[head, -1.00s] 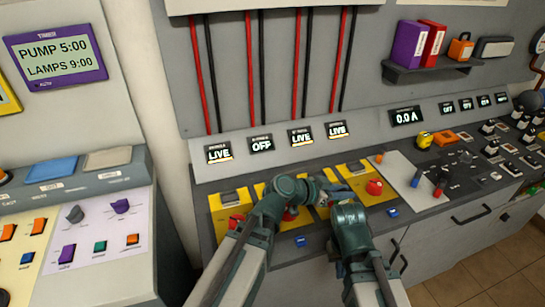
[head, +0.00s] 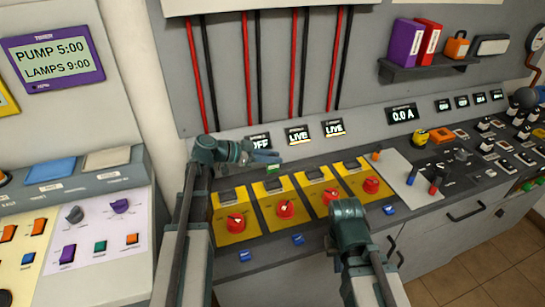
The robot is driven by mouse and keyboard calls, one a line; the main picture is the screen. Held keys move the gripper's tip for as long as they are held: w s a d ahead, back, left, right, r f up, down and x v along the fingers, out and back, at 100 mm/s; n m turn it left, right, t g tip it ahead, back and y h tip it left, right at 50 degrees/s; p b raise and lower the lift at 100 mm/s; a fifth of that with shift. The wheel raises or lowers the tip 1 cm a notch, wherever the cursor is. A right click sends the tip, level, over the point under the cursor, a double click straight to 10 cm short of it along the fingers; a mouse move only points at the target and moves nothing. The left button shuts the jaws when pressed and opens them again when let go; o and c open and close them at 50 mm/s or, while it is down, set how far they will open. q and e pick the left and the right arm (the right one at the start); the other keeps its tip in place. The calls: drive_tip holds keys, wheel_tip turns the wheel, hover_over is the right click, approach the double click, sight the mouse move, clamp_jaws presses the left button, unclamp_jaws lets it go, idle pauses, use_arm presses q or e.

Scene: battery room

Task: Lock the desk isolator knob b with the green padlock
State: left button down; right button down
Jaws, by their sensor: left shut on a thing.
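Several red isolator knobs stand on yellow plates along the desk: the leftmost (head: 235,222), the second (head: 285,209), the third (head: 331,197) and the rightmost (head: 371,185). I cannot read which is b. The display (head: 259,142) behind the second plate reads OFF. My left gripper (head: 268,158) is above the back edge of the second plate, shut on a small green thing, apparently the green padlock (head: 272,168), partly hidden by the fingers. My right gripper (head: 347,208) is in front of the third and rightmost knobs; its fingers are hidden.
Two displays (head: 298,134) to the right read LIVE. Small blue pieces (head: 298,240) sit along the desk's front edge. A grey panel with levers (head: 411,177) and a yellow object (head: 421,138) lie to the right. A shelf (head: 430,72) holds binders and an orange padlock-shaped object.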

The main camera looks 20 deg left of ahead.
sight(270, 172)
use_arm(q)
drive_tip(key=shift+f+b, duration=2.65)
drive_tip(key=shift+f, duration=0.15)
drive_tip(key=shift+f+b, duration=0.6)
drive_tip(key=c, duration=1.2)
unclamp_jaws()
drive_tip(key=shift+o, duration=1)
drive_tip(key=shift+s+a+r, duration=0.25)
drive_tip(key=shift+a, duration=0.1)
drive_tip(key=p+v, duration=0.4)
drive_tip(key=v, duration=0.6)
